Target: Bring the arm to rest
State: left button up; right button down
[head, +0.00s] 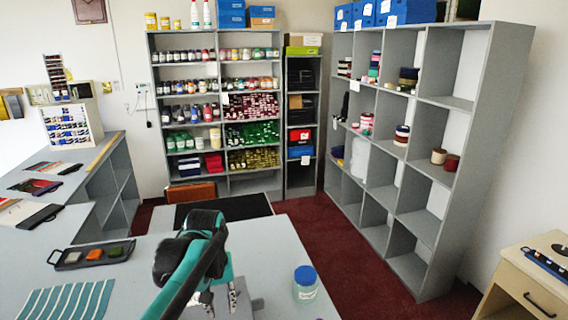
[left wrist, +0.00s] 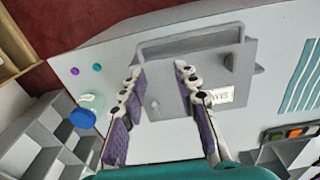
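My left gripper (head: 220,302) is over the front counter in the head view, reaching down from my dark and teal arm. In the left wrist view its two purple-padded fingers (left wrist: 157,70) are spread wide, with nothing between the pads. Below them is a grey flat holder (left wrist: 205,62) with a raised bar handle and a small white label. Whether the fingers touch the holder, I cannot tell. In the head view my arm and gripper hide most of the holder. My right gripper is in neither view.
A blue-lidded jar (head: 305,283) stands right of my left gripper. A dark tray (head: 93,256) with coloured swatches and a teal striped cloth (head: 66,299) lie to the left on the counter (head: 270,243). Shelves (head: 428,130) stand beyond, across the red floor.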

pick_arm(q)
jog(key=s+a+f+m+t+b, duration=0.2)
jog(key=s+f+t+b, duration=0.4)
jog(key=s+f+b, duration=0.5)
jog(key=s+f+m, duration=0.1)
jog(key=s+f, duration=0.3)
jog(key=f, duration=0.1)
jog(key=shift+s+a+f+t+b, duration=0.2)
jog(key=shift+f+t+b, duration=0.1)
jog(key=shift+f, duration=0.05)
